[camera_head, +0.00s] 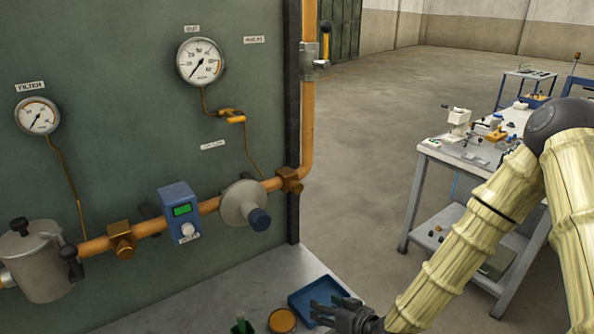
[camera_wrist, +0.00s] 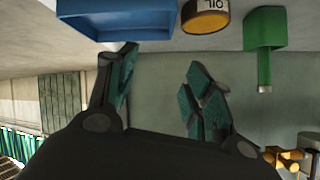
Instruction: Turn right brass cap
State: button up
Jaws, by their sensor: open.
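Two brass fittings sit on the copper pipe along the green panel. The right brass cap (camera_head: 290,181) appears as a brass block by the panel's right edge. The left brass fitting (camera_head: 122,240) is between the filter bowl and the blue box. My gripper (camera_head: 335,312) is low in the head view, below and right of the right brass cap and well apart from it. In the wrist view my gripper (camera_wrist: 160,78) has its fingers spread with nothing between them. Brass parts (camera_wrist: 290,158) show at that view's lower right; I cannot tell which they are.
Near my gripper are a blue tray (camera_head: 312,288), a round oil tin (camera_wrist: 206,16) and a green container (camera_wrist: 264,35). A workbench (camera_head: 460,155) stands right. Open floor lies between.

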aim_at(300, 188)
jog(key=w+r+n+t+y+p, duration=0.1)
jog(key=w+r+t, duration=0.15)
jog(key=r, duration=0.65)
jog(key=w+a+r+n+t+y+p, duration=0.15)
jog(key=w+r, duration=0.25)
jog(key=r, duration=0.4)
jog(key=w+r+t+y+p, duration=0.15)
jog(key=w+r, duration=0.25)
jog(key=r, duration=0.5)
jog(key=shift+h, duration=0.3)
jog(key=p+x, duration=0.4)
jog(key=x, duration=0.5)
jog(key=shift+w+a+r, duration=0.1)
jog(key=shift+w+a, duration=0.05)
jog(key=shift+a, duration=0.05)
jog(key=shift+w+a, duration=0.35)
jog(key=shift+w, duration=0.05)
jog(key=shift+c, duration=0.3)
jog(key=c, duration=1)
